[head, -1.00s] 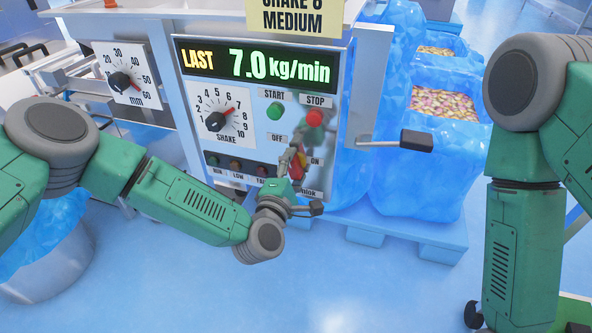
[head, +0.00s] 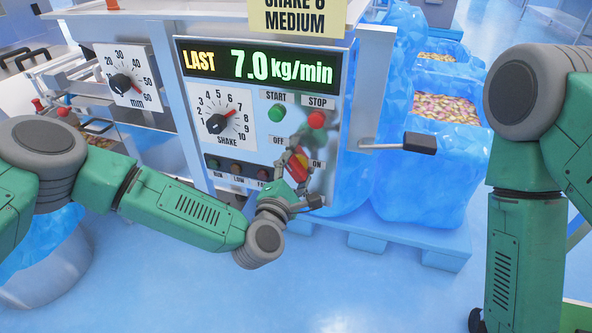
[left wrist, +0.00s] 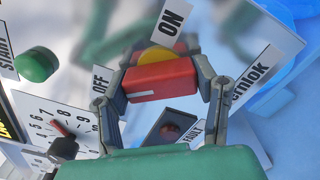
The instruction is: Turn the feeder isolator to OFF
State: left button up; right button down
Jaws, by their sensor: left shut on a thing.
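The feeder isolator is a red handle (head: 299,170) on a yellow base (left wrist: 160,57), low on the front panel between the OFF label (head: 278,140) and the ON label (head: 317,164). In the left wrist view the red handle (left wrist: 160,80) lies nearly level, with a small white mark near its lower left end. The OFF label (left wrist: 101,79) is to its left and the ON label (left wrist: 171,17) above it. My left gripper (head: 294,163) is shut on the handle, one finger at each end in the left wrist view (left wrist: 163,88).
The green START button (head: 277,113) and red STOP button (head: 316,120) sit just above. The SHAKE dial (head: 217,123) is to the left. A dark-ended lever (head: 408,143) juts out at right. Blue-lined snack bins (head: 445,150) stand beyond it.

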pick_arm(q)
jog(key=shift+a+f, duration=0.2)
jog(key=shift+f, duration=0.15)
jog(key=o, duration=1.1)
jog(key=shift+o, duration=0.4)
jog(key=shift+r, duration=0.15)
jog(key=shift+s, duration=0.25)
jog(key=v, duration=1.1)
jog(key=shift+s, duration=0.15)
jog(key=shift+a, duration=0.1)
